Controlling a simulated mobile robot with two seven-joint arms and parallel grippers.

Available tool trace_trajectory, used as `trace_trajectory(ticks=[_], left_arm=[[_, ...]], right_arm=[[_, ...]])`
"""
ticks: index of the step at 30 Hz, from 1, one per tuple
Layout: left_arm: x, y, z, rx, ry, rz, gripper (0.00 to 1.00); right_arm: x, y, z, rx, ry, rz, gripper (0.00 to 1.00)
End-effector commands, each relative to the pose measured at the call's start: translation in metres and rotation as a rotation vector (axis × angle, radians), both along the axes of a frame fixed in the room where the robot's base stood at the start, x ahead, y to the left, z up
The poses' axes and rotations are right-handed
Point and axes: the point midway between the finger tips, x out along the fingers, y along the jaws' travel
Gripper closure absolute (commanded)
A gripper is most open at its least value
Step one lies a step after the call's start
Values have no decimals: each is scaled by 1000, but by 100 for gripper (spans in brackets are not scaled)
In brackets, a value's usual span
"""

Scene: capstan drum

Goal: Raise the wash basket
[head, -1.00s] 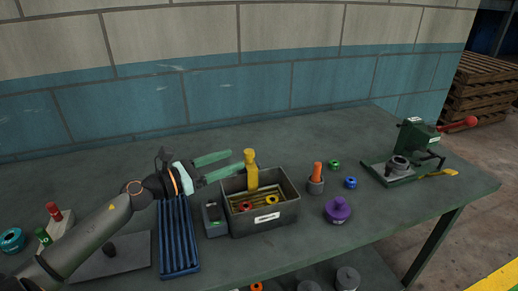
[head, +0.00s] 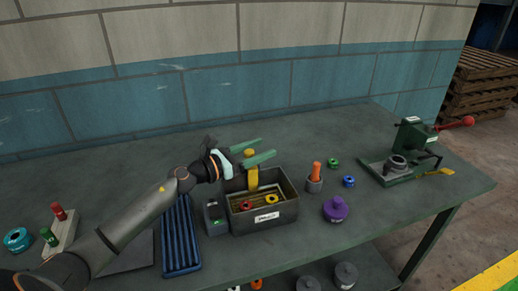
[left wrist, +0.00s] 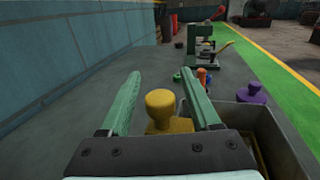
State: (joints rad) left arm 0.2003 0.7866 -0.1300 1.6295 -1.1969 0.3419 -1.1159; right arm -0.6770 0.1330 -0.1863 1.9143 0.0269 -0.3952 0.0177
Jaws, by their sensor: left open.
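The wash basket sits inside the grey bin (head: 288,213), with its yellow upright handle (head: 252,178) rising at the bin's back left. A red ring (head: 247,205) and a yellow ring (head: 271,199) lie in it. My left gripper (head: 268,150) is open, with its green fingers on either side of the handle. In the left wrist view the yellow knob (left wrist: 165,110) on the handle stands between the two fingers, with no clear contact. The near finger hides part of the handle in the head view. My right gripper is not in view.
A small grey box (head: 214,218) stands against the bin's left, beside a blue ribbed tray (head: 180,240). To the right are an orange-topped peg (head: 315,175), a purple knobbed part (head: 337,208) and a green press (head: 410,150). The table behind the bin is clear.

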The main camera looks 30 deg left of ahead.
Motion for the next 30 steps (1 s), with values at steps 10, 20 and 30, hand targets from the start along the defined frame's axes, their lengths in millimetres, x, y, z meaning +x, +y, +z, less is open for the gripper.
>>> trace_trajectory(ticks=[10, 20, 30], left_arm=[[0, 0, 0, -1, 0, 0, 55], [0, 0, 0, -1, 0, 0, 92], [0, 0, -1, 0, 1, 0, 100]], right_arm=[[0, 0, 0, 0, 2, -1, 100], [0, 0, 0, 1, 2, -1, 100], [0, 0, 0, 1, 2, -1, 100]])
